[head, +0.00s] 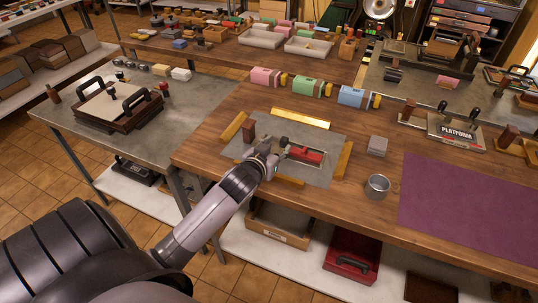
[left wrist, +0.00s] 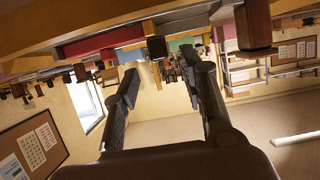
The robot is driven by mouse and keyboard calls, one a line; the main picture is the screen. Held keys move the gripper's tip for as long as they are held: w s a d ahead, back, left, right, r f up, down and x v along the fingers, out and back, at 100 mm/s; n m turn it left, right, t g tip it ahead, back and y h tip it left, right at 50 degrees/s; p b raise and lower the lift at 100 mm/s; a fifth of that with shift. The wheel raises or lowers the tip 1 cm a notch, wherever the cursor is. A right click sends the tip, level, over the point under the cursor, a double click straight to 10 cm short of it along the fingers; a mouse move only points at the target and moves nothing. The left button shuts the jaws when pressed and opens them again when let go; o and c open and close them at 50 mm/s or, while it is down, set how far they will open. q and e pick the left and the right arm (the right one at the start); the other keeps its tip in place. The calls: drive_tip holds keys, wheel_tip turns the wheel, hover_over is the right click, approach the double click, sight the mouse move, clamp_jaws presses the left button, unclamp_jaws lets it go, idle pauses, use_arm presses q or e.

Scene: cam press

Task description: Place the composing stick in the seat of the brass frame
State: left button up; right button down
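The brass frame shows in the head view as separate brass bars, such as the far bar (head: 301,118), around a grey plate (head: 323,175). A red piece (head: 308,155), which looks like the composing stick, lies within a pale-edged rectangle on that plate. Whether it is fully down in it is too small to tell. My left gripper (head: 279,150) is low over the plate, at the left end of the red piece. In the left wrist view its two fingers (left wrist: 160,72) are apart, with a dark knob (left wrist: 157,47) showing between them. My right gripper is in neither view.
A dark wooden post (head: 248,132) stands on the plate's left part. A metal cup (head: 377,186) and grey block (head: 378,146) stand to the right, before a bare purple mat (head: 468,215). Pink, green and blue blocks (head: 310,87) line the far edge.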

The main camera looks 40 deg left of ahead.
use_arm(q)
drive_tip(key=v, duration=0.6)
drive_tip(key=shift+s+r, duration=0.1)
drive_tip(key=shift+s, duration=0.1)
